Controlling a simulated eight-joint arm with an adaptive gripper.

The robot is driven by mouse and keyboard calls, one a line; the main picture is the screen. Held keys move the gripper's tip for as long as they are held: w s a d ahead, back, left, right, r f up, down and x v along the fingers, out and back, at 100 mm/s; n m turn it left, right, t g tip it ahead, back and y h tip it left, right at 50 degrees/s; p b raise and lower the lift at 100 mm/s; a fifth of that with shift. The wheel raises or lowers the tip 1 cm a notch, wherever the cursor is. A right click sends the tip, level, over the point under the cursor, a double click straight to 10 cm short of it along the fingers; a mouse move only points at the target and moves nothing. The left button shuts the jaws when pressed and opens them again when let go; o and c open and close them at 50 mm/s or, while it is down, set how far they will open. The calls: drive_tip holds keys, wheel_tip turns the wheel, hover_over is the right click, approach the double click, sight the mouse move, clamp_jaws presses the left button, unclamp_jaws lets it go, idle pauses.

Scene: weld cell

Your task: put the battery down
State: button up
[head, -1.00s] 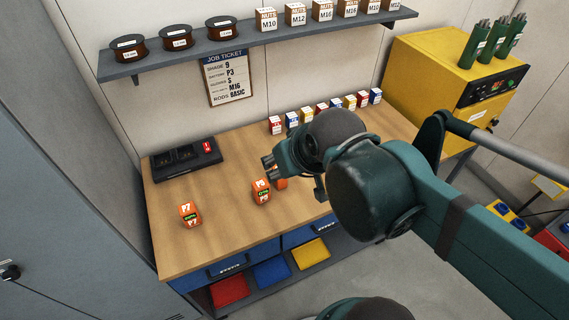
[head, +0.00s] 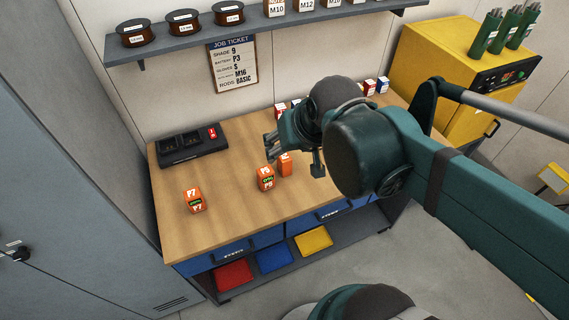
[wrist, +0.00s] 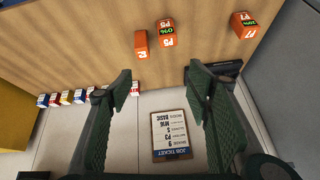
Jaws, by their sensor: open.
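Three orange batteries stand apart from my gripper on the wooden bench. The P7 battery (head: 194,200) is at the left, and a second (head: 265,179), its label seeming to read P5, is near the middle. A third (head: 285,165) stands just right of it; its label is hard to read. In the wrist view they appear as P7 (wrist: 243,25), P5 (wrist: 166,32) and the third (wrist: 141,44). My gripper (head: 272,147) is above the bench, behind the batteries in the picture. In the wrist view my gripper (wrist: 163,83) has its fingers wide apart with nothing between them.
A dark charger (head: 188,147) with a red label sits at the bench's back left. A job ticket (head: 233,65) hangs on the wall under the shelf (head: 270,35). Small boxes (head: 368,87) line the bench's back, partly hidden by my arm. The bench's front left is clear.

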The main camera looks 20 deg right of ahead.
drive_tip(key=w+d+f+m+g, duration=0.1)
drive_tip(key=w+m, duration=0.2)
drive_tip(key=m+g+y+p, duration=0.3)
drive_tip(key=m+g+y, duration=0.15)
drive_tip(key=m, duration=0.75)
approach(285, 156)
drive_tip(key=a, duration=0.2)
drive_tip(key=shift+w+d+f+m+g, duration=0.2)
drive_tip(key=shift+f+m, duration=0.1)
drive_tip(key=shift+f, duration=0.25)
drive_tip(key=shift+w+d+f+m+g, duration=0.2)
drive_tip(key=shift+f+m, duration=0.1)
drive_tip(key=shift+f, duration=0.25)
drive_tip(key=shift+x, duration=1.3)
drive_tip(key=shift+p+x, duration=0.35)
drive_tip(key=shift+x, duration=2.2)
drive_tip(key=shift+d+f, duration=0.1)
